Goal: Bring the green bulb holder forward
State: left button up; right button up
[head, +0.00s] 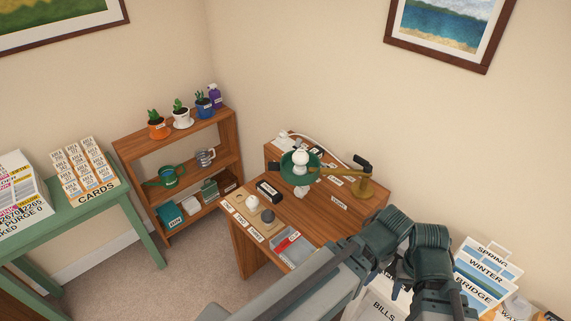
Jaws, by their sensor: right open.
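The green bulb holder is a round green dish or shade (287,173) with a white bulb (300,159) standing in it. It sits on a tan lamp arm and base (368,190) with a black end, at the back right of the wooden desk. My right gripper (440,298) is low in the picture, right of the desk's front, and well apart from the lamp. It is open and holds nothing that I can see; its fingertips are hard to make out. My left gripper is out of view.
On the desk are a black block (268,190), a grey tray (286,258) with a red item, and small knobs at the left edge. A shelf (180,130) with potted plants stands left. Upright cards (487,266) stand right. My arm hides the desk's front right.

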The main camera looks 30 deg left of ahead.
aim_at(286, 166)
jog(key=u, duration=0.95)
